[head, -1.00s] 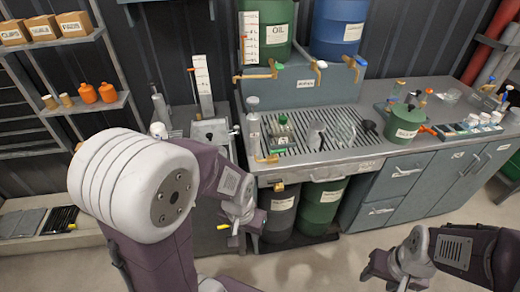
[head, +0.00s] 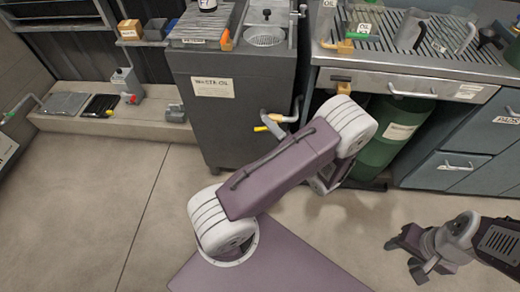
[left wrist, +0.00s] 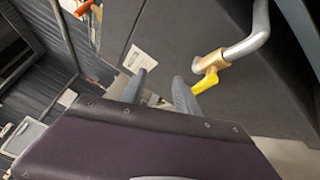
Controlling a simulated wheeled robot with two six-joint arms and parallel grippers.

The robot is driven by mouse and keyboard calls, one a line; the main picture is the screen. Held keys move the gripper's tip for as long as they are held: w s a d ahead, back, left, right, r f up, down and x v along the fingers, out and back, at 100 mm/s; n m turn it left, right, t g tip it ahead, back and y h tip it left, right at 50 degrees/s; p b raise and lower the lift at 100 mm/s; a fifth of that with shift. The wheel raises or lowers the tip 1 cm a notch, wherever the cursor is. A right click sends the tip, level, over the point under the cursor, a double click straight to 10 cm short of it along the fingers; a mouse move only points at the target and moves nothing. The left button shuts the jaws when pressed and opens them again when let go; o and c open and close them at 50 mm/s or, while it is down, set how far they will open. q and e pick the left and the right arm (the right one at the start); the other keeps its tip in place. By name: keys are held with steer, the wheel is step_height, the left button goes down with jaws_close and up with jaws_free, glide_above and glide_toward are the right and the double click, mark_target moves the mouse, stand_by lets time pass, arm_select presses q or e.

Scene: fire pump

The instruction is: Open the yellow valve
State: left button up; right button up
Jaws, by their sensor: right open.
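The yellow valve handle (head: 261,129) is on a brass fitting at the end of a grey pipe, on the right front of the dark grey waste oil cabinet (head: 235,125). In the left wrist view the yellow handle (left wrist: 206,84) hangs below the brass fitting (left wrist: 211,62). My left gripper (left wrist: 161,88) is open and empty, its fingers apart, with the valve to the right of them and not touching. In the head view my left arm hides most of that gripper. My right gripper (head: 403,262) is open and empty over the floor at lower right.
A green drum (head: 398,130) stands under the slatted sink counter (head: 380,75), right of my left arm. A low ledge (head: 150,120) with trays and a small grey device (head: 128,84) runs along the left.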

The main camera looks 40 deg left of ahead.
arm_select(q)
steer(key=m+t+b, duration=0.1)
steer(key=m+b, duration=0.1)
steer(key=b, duration=0.1)
glide_toward(261, 130)
steer(key=a, duration=0.2)
steer(key=b+x, duration=0.1)
steer(key=x, duration=0.1)
steer(key=b+x, duration=0.1)
steer(key=x, duration=0.2)
steer(key=f+x, duration=0.1)
steer(key=x, duration=0.2)
steer(key=shift+w+d+b, duration=0.1)
steer(key=shift+w+b, duration=0.25)
steer(key=shift+b, duration=0.05)
steer(key=shift+w+a+r, duration=0.2)
steer(key=shift+w+a, duration=0.05)
steer(key=shift+a, duration=0.25)
jaws_close()
arm_select(e)
step_height(261, 130, down, 9)
steer(key=shift+r, duration=0.15)
